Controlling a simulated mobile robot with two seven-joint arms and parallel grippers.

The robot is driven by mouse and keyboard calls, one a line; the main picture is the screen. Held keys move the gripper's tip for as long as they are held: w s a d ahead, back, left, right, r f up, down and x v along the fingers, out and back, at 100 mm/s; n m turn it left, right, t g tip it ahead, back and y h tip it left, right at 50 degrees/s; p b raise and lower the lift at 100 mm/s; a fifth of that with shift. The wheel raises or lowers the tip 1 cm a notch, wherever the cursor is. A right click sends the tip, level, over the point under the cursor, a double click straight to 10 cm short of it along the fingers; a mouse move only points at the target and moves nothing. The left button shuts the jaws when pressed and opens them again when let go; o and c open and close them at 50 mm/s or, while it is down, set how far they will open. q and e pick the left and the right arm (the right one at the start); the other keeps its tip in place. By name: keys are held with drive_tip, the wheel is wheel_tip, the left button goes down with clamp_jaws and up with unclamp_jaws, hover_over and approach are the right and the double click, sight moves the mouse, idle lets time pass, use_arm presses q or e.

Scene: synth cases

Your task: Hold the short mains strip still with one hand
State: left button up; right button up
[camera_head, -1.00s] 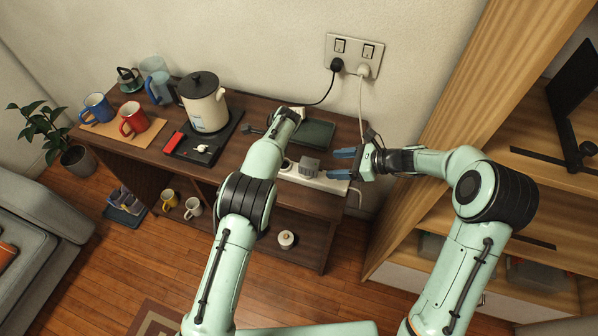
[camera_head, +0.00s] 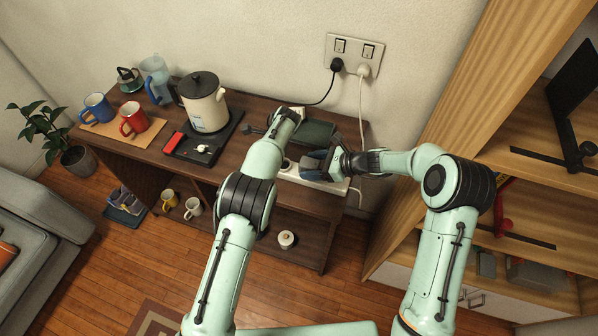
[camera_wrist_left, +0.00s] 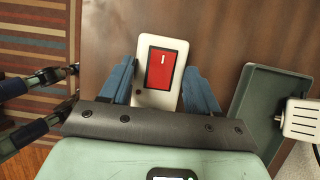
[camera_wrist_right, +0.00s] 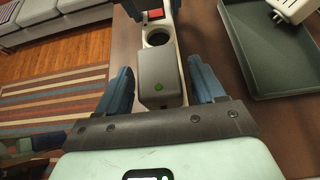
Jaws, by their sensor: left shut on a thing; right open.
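The short white mains strip (camera_head: 338,187) lies on the dark wooden bench top. In the left wrist view its end (camera_wrist_left: 147,98), with a red rocker switch (camera_wrist_left: 160,70), is between the blue fingers of my left gripper (camera_wrist_left: 160,78), which is shut on it. In the head view my left arm hides that gripper. A grey adapter (camera_wrist_right: 155,75) with a green light sits on the strip beside an empty round socket (camera_wrist_right: 157,38). My right gripper (camera_wrist_right: 161,80) is open, its fingers on either side of the adapter with gaps showing.
A dark green tray (camera_head: 318,131) lies behind the strip, with a white slotted block (camera_wrist_left: 300,118) at it. A kettle (camera_head: 205,103) stands left. Black (camera_head: 337,65) and white (camera_head: 364,71) plugs sit in the wall socket, their cables hanging down. A wooden shelf unit (camera_head: 455,115) bounds the right.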

drive_tip(key=c, duration=1)
drive_tip(key=shift+r, duration=1.85)
drive_tip(key=shift+r, duration=0.1)
